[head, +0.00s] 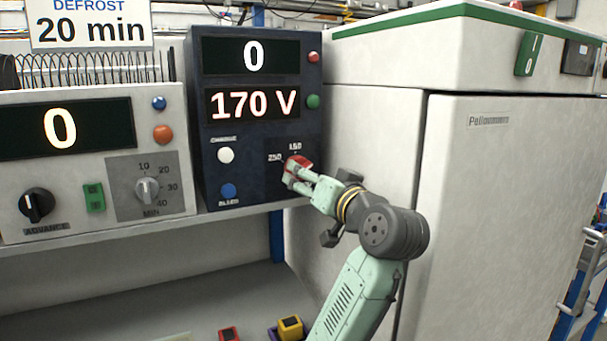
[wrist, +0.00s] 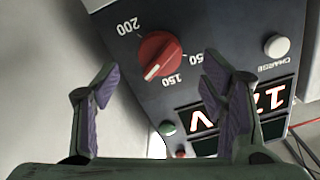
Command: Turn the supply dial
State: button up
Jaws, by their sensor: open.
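The supply dial is a round red knob (head: 301,163) on the dark blue panel, partly hidden behind my gripper (head: 298,178) in the head view. In the wrist view the red dial (wrist: 159,54) shows whole, with a white pointer mark toward its lower left. Printed numbers stand around it, among them 200 and 150. My gripper (wrist: 158,82) is open and empty, its purple-padded fingers spread wider than the dial. In the wrist view the dial lies beyond the fingertips, between their directions. Contact cannot be told. The panel display (head: 253,104) reads 170 V.
The upper display (head: 254,56) reads 0. The panel also has a white button (head: 225,155), a blue button (head: 229,191) and red and green lights. A cream defrost unit (head: 95,160) stands at left, a large white cabinet (head: 500,200) at right. Small coloured blocks lie below.

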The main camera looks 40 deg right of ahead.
jog(key=v, duration=0.7)
dwell(0.6)
jog(key=w+d+n, duration=0.1)
jog(key=w, duration=0.3)
jog(key=w+d+n+b, duration=0.1)
jog(key=w+n, duration=0.1)
jog(key=w, duration=0.2)
jog(key=w+d+n+b, duration=0.1)
jog(key=w+n, duration=0.1)
jog(key=w, duration=0.1)
jog(key=shift+w+f, duration=0.2)
jog(key=shift+w, duration=0.2)
